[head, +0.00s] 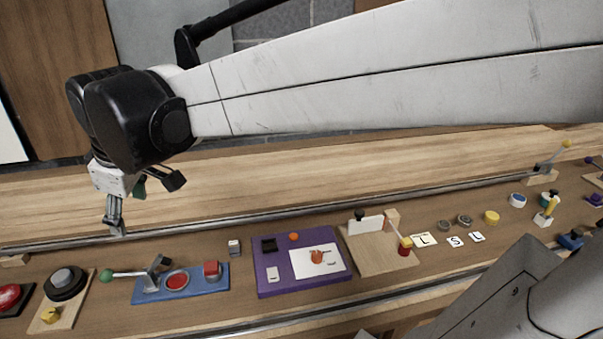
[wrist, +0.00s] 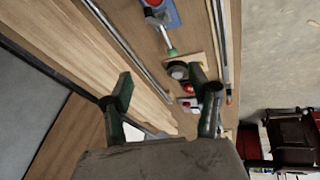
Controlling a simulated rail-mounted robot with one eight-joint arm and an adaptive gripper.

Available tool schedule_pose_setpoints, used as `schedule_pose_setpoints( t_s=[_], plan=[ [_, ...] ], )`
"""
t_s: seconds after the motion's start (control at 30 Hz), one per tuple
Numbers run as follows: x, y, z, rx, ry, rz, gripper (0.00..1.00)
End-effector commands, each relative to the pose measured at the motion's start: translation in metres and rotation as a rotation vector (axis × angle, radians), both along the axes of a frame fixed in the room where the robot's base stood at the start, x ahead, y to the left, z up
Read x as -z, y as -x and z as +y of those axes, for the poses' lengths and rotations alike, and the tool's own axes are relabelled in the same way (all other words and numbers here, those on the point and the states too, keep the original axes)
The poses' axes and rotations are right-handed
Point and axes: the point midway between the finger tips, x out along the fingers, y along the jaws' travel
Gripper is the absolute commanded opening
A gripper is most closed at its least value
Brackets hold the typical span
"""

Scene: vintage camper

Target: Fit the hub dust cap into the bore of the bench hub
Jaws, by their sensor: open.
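A black round piece with a grey centre (head: 65,282) sits on a light wooden board (head: 43,325) at the lower left of the head view. It looks like the bench hub, but I cannot be sure. In the wrist view it shows (wrist: 177,69) between my fingers. A small yellow piece (head: 50,315) is at the board's front end. I cannot tell which item is the hub dust cap, or whether the bore is empty. My gripper (head: 145,200) is open and empty, above and behind the bench's left part. Its spread fingers (wrist: 163,92) also show in the wrist view.
A blue fixture (head: 150,292) with a green-knobbed lever stands right of the board. A purple board (head: 267,286), a wooden stand (head: 375,265) and several small pieces lie farther right. A metal rail (head: 200,232) runs behind them. A red piece (head: 8,296) is at far left.

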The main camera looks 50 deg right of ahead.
Motion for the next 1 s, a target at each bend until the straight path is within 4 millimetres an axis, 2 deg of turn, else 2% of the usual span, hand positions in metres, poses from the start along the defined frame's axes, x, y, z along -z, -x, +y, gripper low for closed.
schedule_pose_setpoints(
  t_s=[0.03,0.2,0.5,0.73,1.0],
  plan=[
    [0.003,0.016,-0.006,0.047,-0.018,-0.015,0.56],
    [0.013,0.060,-0.022,0.211,-0.088,-0.067,0.56],
    [0.047,0.127,-0.043,0.480,-0.222,-0.157,0.56],
    [0.066,0.152,-0.050,0.595,-0.287,-0.195,0.56],
    [0.069,0.155,-0.051,0.612,-0.297,-0.201,0.56]
  ],
)
